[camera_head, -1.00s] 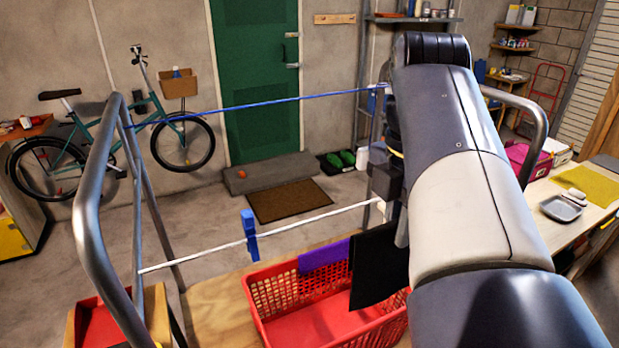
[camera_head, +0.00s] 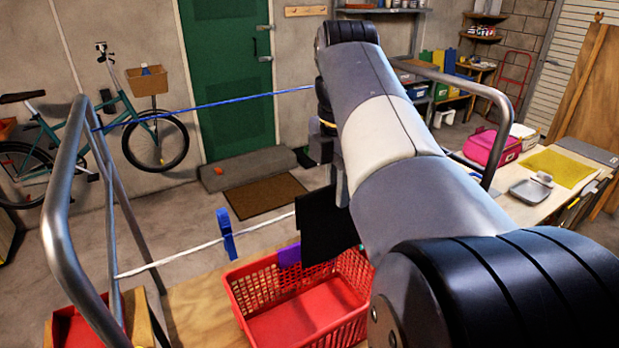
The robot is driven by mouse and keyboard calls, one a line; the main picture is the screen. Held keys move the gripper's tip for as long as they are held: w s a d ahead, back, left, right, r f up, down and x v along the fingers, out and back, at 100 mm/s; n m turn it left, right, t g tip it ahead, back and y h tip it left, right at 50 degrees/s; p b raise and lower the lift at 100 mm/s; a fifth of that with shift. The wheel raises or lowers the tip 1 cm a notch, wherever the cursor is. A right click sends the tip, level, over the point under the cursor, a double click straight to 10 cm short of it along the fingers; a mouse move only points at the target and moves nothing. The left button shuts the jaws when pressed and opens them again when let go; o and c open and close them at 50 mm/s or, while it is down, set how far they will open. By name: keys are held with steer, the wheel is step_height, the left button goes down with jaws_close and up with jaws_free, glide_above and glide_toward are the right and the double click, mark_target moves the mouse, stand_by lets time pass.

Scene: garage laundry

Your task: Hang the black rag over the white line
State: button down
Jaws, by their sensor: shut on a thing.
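The black rag (camera_head: 321,229) hangs down from my gripper (camera_head: 340,190), which is shut on it; the fingertips are mostly hidden by my arm. The rag is behind and above the back rim of the red basket. The white line (camera_head: 180,252) runs across the metal rack, and its visible part ends at the rag's left edge. I cannot tell whether the rag touches the line or is in front of it. A blue clothespin (camera_head: 226,234) is clipped on the white line, left of the rag.
A red basket (camera_head: 296,300) stands below, with a purple cloth (camera_head: 289,256) over its back rim. A blue line (camera_head: 225,101) runs farther back on the metal rack (camera_head: 62,195). A table (camera_head: 540,205) at right holds a tray and a yellow cloth.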

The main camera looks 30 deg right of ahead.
glide_above(315, 205)
steer(key=shift+f+b, duration=2.45)
steer(key=shift+f, duration=1.5)
steer(key=c, duration=1.4)
jaws_free()
steer(key=shift+o, duration=0.2)
steer(key=shift+w+r, duration=0.1)
step_height(315, 205, up, 11)
steer(key=p, duration=0.2)
steer(key=shift+f, duration=0.2)
